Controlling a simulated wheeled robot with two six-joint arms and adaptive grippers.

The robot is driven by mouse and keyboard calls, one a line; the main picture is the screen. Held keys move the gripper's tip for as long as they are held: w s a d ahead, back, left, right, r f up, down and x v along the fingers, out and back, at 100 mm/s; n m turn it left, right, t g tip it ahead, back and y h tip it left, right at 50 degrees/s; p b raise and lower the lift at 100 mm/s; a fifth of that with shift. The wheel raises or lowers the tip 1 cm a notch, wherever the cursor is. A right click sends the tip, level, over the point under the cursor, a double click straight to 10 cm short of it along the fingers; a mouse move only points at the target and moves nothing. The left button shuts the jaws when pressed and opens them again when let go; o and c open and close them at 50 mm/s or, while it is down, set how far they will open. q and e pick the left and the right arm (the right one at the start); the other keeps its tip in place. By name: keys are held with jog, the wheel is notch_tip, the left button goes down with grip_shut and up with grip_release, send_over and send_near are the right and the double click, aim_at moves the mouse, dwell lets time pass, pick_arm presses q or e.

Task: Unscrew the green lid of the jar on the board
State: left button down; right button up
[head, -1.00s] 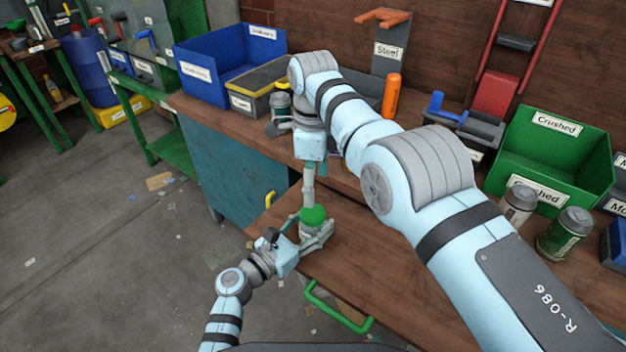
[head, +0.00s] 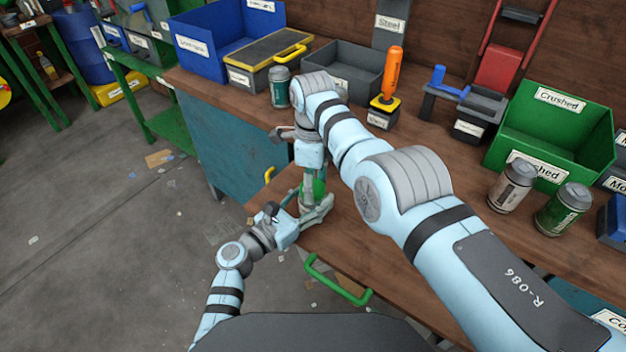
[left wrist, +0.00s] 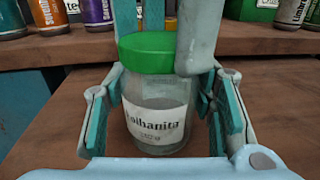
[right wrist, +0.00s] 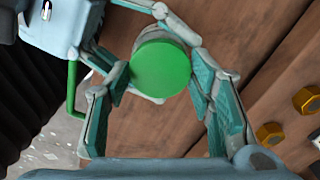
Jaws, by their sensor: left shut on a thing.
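A clear jar (left wrist: 155,120) with a white label and a green lid (left wrist: 147,52) stands upright on the brown wooden surface. My left gripper (head: 316,214) is shut on the jar's body, with fingers on both sides in the left wrist view (left wrist: 165,118). My right gripper (head: 313,180) points down from above. Its fingers reach the height of the lid, one on each side. In the right wrist view the lid (right wrist: 160,68) lies between these fingers (right wrist: 163,85), which are apart. In the head view the right gripper partly hides the lid (head: 318,187).
Brass nuts (right wrist: 270,132) lie right of the jar in the right wrist view. A green bin (head: 560,130), two cans (head: 512,188) and an orange-handled tool (head: 392,72) stand on the bench behind. A blue bin (head: 215,50) is at the back left.

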jog(key=c, duration=0.4)
